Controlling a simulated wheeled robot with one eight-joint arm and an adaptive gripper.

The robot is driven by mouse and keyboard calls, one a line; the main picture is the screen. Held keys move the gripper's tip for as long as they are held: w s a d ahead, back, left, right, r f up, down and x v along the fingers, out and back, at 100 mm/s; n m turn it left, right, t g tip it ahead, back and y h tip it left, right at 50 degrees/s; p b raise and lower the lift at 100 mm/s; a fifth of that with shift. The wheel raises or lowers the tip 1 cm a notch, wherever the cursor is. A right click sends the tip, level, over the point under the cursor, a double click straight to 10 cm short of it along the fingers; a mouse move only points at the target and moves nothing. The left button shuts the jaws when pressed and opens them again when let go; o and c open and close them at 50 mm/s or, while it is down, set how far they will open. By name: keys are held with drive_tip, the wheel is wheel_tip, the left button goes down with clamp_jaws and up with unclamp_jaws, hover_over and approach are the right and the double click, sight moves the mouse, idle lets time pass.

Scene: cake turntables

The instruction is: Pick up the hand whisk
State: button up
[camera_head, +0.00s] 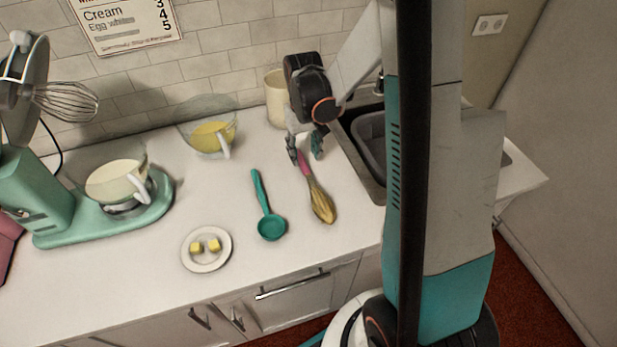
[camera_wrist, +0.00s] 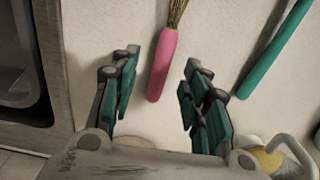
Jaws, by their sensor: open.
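The hand whisk (camera_head: 320,203) lies on the white counter, its pink handle toward the wall and its yellowish wire end toward the counter's front edge. In the wrist view its pink handle (camera_wrist: 162,65) runs between my two fingers, nearer the left one, with only the start of the wires in view at the top. My gripper (camera_head: 305,158) is open over the handle end of the whisk. In the wrist view my gripper (camera_wrist: 158,85) shows a clear gap on both sides of the handle. I cannot tell how high the fingertips are above the counter.
A teal ladle (camera_head: 271,227) lies left of the whisk. A plate (camera_head: 190,262) with yellow cubes, a glass jug (camera_head: 226,151), a cream canister (camera_head: 274,98) and a green stand mixer (camera_head: 50,205) are further left or behind. The sink (camera_head: 371,150) is close on the right.

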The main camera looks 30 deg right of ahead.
sight(303, 163)
drive_tip(key=f+b, duration=0.1)
drive_tip(key=f, duration=0.3)
drive_tip(key=shift+a+f, duration=0.2)
drive_tip(key=shift+s, duration=0.1)
clamp_jaws()
drive_tip(key=shift+r, duration=0.1)
